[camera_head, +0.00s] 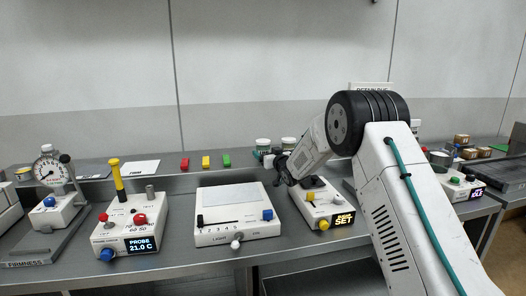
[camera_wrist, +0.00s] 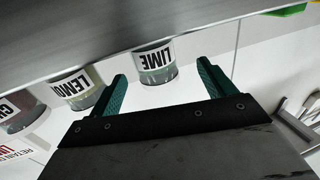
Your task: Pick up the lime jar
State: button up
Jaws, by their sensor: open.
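The lime jar (camera_wrist: 156,66) is a small clear jar with greenish contents and a white LIME label, upside down in the wrist view. It appears between the fingertips of my open gripper (camera_wrist: 161,70), just beyond them, with space on both sides; I see no contact. In the head view the lime jar (camera_head: 262,145) is the left of two jars on the back ledge, and my gripper (camera_head: 277,166) is in front of it, partly hidden by my wrist.
A LEMON jar (camera_wrist: 78,88) and another jar (camera_wrist: 20,114) stand beside it in the wrist view. Red (camera_head: 185,163), yellow (camera_head: 206,162) and green (camera_head: 227,160) blocks lie left of the jars. Instruments such as the probe box (camera_head: 133,222) and light box (camera_head: 235,214) fill the bench front.

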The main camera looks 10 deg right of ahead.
aim_at(263, 148)
jog(key=x, duration=0.6)
jog(key=shift+w+d+f, duration=0.2)
jog(key=shift+w+d, duration=0.05)
jog(key=shift+w, duration=0.1)
jog(key=c, duration=1.2)
